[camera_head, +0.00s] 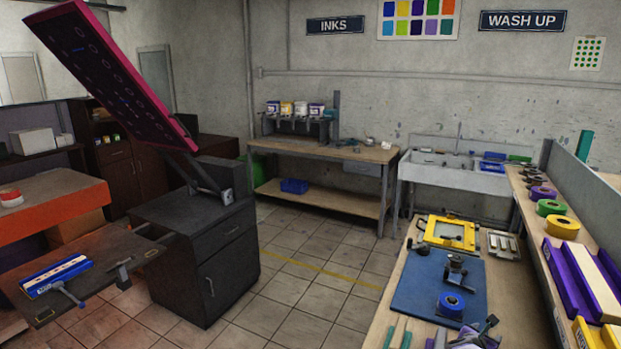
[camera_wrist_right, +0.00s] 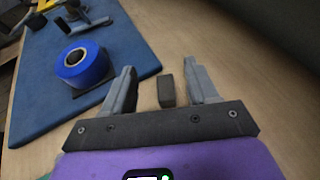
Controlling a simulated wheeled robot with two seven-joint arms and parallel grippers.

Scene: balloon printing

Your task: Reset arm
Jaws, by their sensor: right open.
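My right gripper (camera_wrist_right: 159,82) shows in the right wrist view. Its two grey fingers are spread apart with nothing held between them. A small dark block (camera_wrist_right: 166,90) shows between the fingers; I cannot tell if it is on the bench or part of the gripper. The fingers are over bare wood beside the blue mat (camera_head: 405,285), and the roll of blue tape (camera_wrist_right: 85,63) lies up and left of them, apart. In the head view, grey and dark parts at the bottom edge near the tape may be this gripper. My left gripper is in neither view.
The wooden bench (camera_head: 386,308) also holds a yellow frame (camera_head: 431,235) and a dark stand (camera_head: 458,272). A shelf with tape rolls (camera_head: 550,208) and purple trays (camera_head: 568,285) borders it on the right. A press with a raised pink-edged screen (camera_head: 110,70) stands left. Tiled floor lies between.

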